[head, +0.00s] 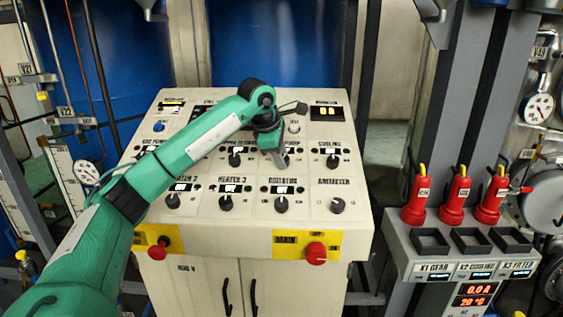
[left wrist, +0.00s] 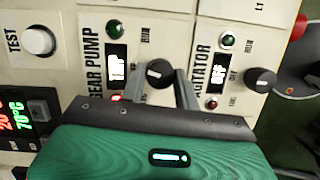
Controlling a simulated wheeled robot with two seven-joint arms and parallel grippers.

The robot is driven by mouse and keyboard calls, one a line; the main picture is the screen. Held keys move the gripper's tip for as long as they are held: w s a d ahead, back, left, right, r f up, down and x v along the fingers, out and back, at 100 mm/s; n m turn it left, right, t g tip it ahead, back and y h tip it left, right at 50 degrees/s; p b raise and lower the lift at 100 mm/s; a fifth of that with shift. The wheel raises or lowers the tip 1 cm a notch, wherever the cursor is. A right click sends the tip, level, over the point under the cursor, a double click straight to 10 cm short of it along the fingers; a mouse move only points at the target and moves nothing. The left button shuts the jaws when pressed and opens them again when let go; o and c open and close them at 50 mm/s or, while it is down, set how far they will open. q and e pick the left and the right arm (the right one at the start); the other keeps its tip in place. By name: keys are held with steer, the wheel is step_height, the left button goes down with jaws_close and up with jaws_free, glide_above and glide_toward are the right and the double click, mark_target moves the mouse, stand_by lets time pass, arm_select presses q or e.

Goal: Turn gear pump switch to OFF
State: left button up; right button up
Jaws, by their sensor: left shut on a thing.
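The gear pump switch (left wrist: 159,72) is a black round knob with a pale mark, beside the GEAR PUMP label and a small white display that is hard to read. My left gripper (left wrist: 168,76) is shut on this knob, with a grey finger on each side. In the head view my left gripper (head: 277,152) reaches down onto the upper row of the sloped panel, and the knob is hidden behind it. A red lamp (left wrist: 116,98) by the label looks lit. A green lamp (left wrist: 113,27) is at the other end of the display. My right gripper is out of view.
The cream control panel (head: 310,225) carries several similar knobs close by, including the agitator knob (left wrist: 260,80). Red emergency buttons (head: 316,253) sit on yellow plates along its front. Several red handheld units (head: 453,196) stand on a grey stand at the right.

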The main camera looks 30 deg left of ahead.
arm_select(q)
steer(key=shift+s+n+t+b, duration=0.1)
steer(key=shift+n+t+b, duration=0.55)
steer(key=shift+n, duration=0.85)
steer(key=o, duration=1)
steer(key=shift+c, duration=0.2)
steer(key=shift+s+r+b, duration=0.15)
steer(key=shift+r+b, duration=0.15)
steer(key=shift+r, duration=0.05)
steer(key=d+b+v, duration=0.1)
steer(key=b+v, duration=0.1)
steer(key=v, duration=1.1)
steer(key=shift+a, duration=0.3)
